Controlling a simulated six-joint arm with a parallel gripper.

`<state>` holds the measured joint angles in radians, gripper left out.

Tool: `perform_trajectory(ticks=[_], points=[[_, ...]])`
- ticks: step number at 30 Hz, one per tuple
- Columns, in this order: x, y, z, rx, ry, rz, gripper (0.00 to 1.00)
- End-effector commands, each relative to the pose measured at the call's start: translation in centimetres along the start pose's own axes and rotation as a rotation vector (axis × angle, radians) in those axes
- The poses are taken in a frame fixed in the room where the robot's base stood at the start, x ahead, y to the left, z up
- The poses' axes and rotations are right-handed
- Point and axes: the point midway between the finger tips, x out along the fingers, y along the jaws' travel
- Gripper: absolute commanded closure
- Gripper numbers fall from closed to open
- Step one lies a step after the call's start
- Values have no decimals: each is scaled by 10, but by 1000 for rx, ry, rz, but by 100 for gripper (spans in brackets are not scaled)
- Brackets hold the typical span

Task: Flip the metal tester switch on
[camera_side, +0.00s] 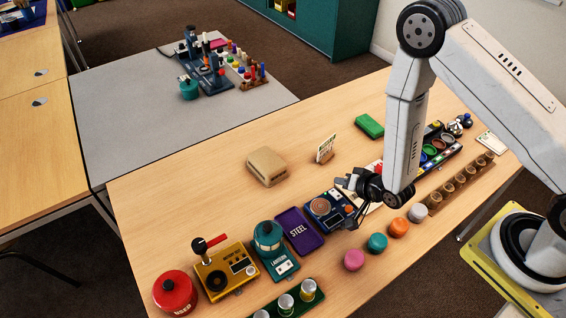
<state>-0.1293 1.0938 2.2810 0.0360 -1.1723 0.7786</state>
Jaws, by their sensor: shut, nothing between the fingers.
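A blue device with a round copper-coloured disc (321,207) sits on the wooden table near its middle; it looks like the metal tester, though I cannot read a label. My gripper (350,205) is at the device's right side, low over the table, shut and empty. The gripper covers part of the device's right end. The switch is too small and too hidden to make out, and I cannot tell whether my gripper touches it.
Left of the device are a purple STEEL tray (299,231), a teal lantern (268,237), a yellow box with a red lever (226,271) and a red canister (174,293). Coloured pucks (377,243) lie in front. Behind, a beige box (267,166) has clear table around it.

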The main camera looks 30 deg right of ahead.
Motion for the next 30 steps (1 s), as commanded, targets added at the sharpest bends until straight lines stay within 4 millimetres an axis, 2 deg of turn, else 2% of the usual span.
perform_trajectory(ticks=[7, 20, 30], points=[[-9, -6, -6, 0, 0, 0, 100], [-10, -7, -8, -4, -3, 4, 100], [-20, -20, -29, -95, -64, 68, 100]])
